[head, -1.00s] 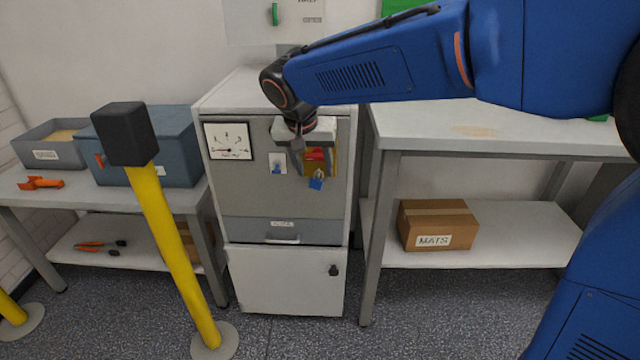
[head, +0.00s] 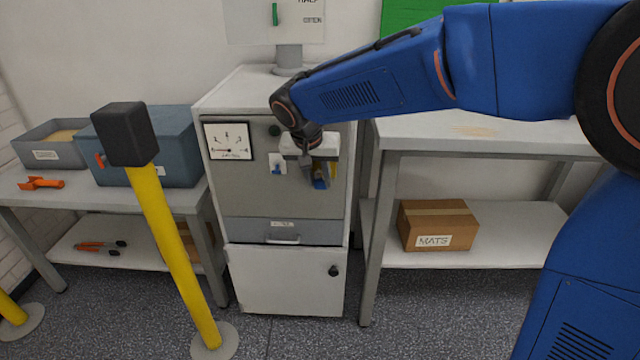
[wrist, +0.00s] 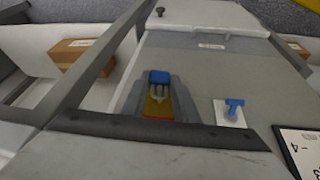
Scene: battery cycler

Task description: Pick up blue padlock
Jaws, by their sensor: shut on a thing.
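The blue padlock (head: 320,184) is at the front panel of the grey cabinet (head: 240,190), and only a small part of it shows between my fingers. In the wrist view the padlock (wrist: 159,77) has its pale shackle towards a yellow and red part (wrist: 158,105) behind it. I cannot tell whether the shackle still passes through that part. My gripper (head: 318,176) points down at the panel, its grey fingers on either side of the padlock and shut on it. The gripper (wrist: 160,82) also shows in the wrist view.
A blue T-shaped handle (wrist: 234,106) on a white plate sits beside the padlock. A dial gauge (head: 229,141) is left of it and a drawer (head: 282,231) below. A yellow post (head: 178,245) stands in front at left; benches flank the cabinet.

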